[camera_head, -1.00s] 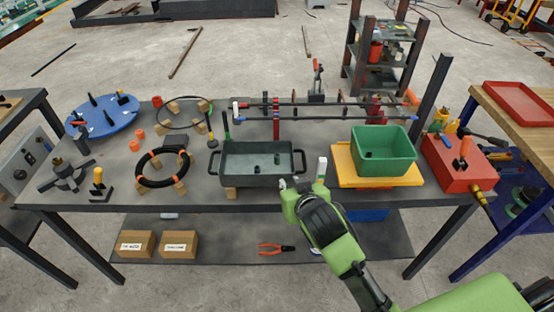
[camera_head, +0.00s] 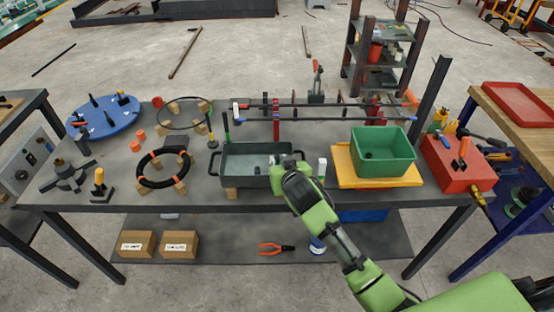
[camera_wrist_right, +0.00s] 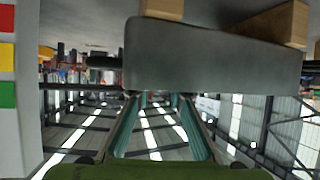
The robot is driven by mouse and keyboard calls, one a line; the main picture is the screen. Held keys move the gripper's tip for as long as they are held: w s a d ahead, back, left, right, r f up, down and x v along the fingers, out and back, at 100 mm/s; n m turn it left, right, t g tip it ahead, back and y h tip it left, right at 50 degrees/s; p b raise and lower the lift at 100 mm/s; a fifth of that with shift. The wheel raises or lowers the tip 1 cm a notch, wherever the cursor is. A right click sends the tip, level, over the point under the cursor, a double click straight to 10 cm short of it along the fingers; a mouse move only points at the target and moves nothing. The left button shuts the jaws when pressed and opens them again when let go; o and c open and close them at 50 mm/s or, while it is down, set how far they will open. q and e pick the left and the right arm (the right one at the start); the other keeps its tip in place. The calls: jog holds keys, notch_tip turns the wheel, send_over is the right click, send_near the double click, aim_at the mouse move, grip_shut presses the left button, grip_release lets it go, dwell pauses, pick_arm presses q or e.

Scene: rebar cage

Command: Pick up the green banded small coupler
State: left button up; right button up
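The grey tray (camera_head: 232,176) stands on the table in front of me. A small dark coupler (camera_head: 256,170) stands in its left half; I cannot make out a green band on it at this size. My right gripper (camera_head: 283,158) is over the right part of the tray and hides what lies there. Its fingers look apart with nothing seen between them. In the right wrist view the tray's grey wall (camera_wrist_right: 210,60) is close, and no coupler shows. My left gripper is not in view.
A white block (camera_head: 322,168) stands right of the tray; its red, yellow and green patches show in the right wrist view (camera_wrist_right: 8,55). A green bin (camera_head: 397,146) sits on a yellow tray (camera_head: 345,168). A rod rack (camera_head: 277,118) stands behind the tray.

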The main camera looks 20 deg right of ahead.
aim_at(277, 157)
jog(key=shift+p+x, duration=0.45)
jog(key=shift+x, duration=2.05)
jog(key=shift+r, duration=0.1)
grip_shut()
